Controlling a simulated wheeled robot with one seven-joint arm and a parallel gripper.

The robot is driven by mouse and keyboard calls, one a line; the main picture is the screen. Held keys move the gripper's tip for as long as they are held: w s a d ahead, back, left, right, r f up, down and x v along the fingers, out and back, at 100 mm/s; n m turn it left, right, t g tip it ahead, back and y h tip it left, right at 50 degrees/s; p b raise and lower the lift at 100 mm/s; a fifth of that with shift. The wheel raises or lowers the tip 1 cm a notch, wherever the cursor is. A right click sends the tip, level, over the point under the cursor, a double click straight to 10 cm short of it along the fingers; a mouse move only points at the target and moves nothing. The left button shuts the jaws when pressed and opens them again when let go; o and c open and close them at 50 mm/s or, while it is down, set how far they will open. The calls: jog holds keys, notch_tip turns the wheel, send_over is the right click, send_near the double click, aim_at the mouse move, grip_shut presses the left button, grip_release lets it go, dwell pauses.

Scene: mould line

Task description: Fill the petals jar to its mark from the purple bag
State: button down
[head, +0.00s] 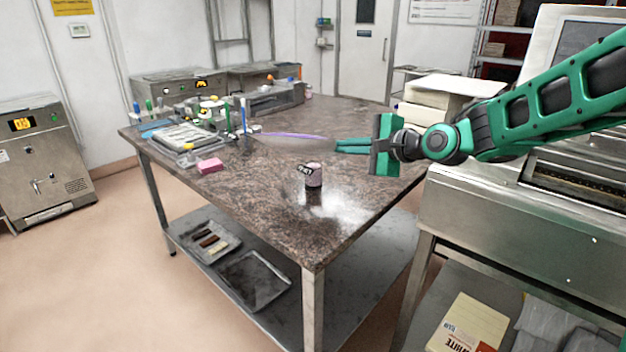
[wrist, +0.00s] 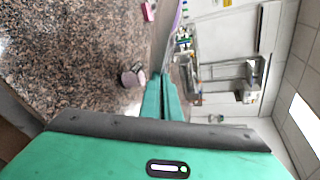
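A small pinkish jar (head: 314,176) with a dark tag stands upright on the speckled stone-topped table (head: 270,205). It also shows in the wrist view (wrist: 133,77). Its fill mark and the level inside are too small to make out. A purple edge (wrist: 178,20) also shows in the wrist view. My gripper (head: 338,146) is above the table's right side, right of the jar and apart from it.
A pink block (head: 210,166), a tray (head: 185,138) and several bottles and tools crowd the table's left rear. A steel machine (head: 520,215) stands at right. The table's front left is clear.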

jog(key=shift+r, duration=0.1)
jog(key=shift+r+n+t+y, duration=0.7)
jog(key=shift+r+n+t, duration=0.75)
jog(key=shift+n, duration=0.15)
